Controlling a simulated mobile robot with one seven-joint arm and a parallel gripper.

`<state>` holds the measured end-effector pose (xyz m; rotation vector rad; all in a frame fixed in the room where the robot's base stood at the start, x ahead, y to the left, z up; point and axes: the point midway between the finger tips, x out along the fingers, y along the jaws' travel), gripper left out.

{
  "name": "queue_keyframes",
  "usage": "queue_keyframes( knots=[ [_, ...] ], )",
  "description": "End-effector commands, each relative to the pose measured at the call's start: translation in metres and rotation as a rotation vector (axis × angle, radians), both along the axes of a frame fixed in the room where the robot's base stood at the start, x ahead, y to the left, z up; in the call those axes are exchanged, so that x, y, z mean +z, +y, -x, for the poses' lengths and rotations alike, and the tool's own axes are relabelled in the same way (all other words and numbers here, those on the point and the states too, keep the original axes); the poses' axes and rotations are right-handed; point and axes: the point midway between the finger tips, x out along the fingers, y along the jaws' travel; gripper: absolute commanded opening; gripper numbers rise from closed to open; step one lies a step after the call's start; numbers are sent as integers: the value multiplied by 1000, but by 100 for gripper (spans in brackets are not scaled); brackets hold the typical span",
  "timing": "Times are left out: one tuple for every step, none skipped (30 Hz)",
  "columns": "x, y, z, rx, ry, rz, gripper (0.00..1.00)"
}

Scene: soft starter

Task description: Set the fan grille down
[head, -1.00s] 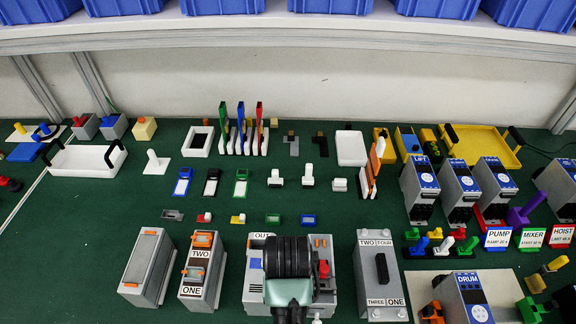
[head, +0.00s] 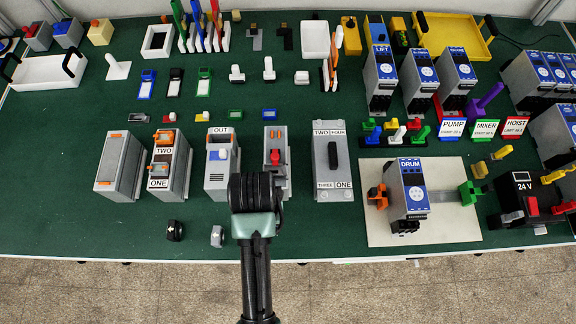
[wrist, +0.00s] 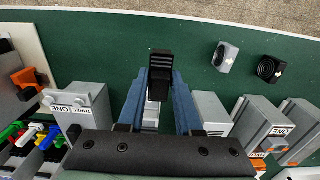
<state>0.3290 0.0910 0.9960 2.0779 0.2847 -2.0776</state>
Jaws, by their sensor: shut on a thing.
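My gripper (head: 256,192) is at the front of the bench in the head view, seen from behind, so its fingertips are hidden there. In the wrist view, my gripper (wrist: 160,78) has its two blue fingers shut on a black ribbed piece, which I take to be the fan grille (wrist: 160,62). The grille is over bare green mat there; its height above the mat cannot be told. It is hidden behind my gripper in the head view.
A black part with a round ringed face (head: 174,231) and a grey part (head: 217,237) sit near the front edge. Green mat is free left front.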

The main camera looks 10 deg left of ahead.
Motion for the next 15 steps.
queue_keyframes(
  knots=[
    [-1, 1, 2, 6, 1, 1, 0],
    [-4, 2, 3, 8, 3, 2, 0],
    [-10, 2, 4, 9, 3, 2, 0],
    [-15, 2, 5, 10, 5, 2, 0],
    [-21, 2, 5, 10, 5, 2, 0],
    [-29, 1, 5, 10, 5, 2, 0],
    [-35, 1, 5, 10, 5, 4, 0],
    [-40, 2, 5, 9, 5, 2, 0],
    [-46, 2, 4, 9, 4, 2, 0],
    [-49, 1, 5, 9, 4, 2, 0],
    [-53, 1, 4, 9, 3, 2, 0],
    [-55, 2, 4, 9, 1, 1, 0],
    [-57, 2, 4, 9, 2, 1, 0],
    [-60, 2, 4, 9, 2, 1, 0],
    [-63, 2, 4, 9, 1, 1, 0]
  ],
)
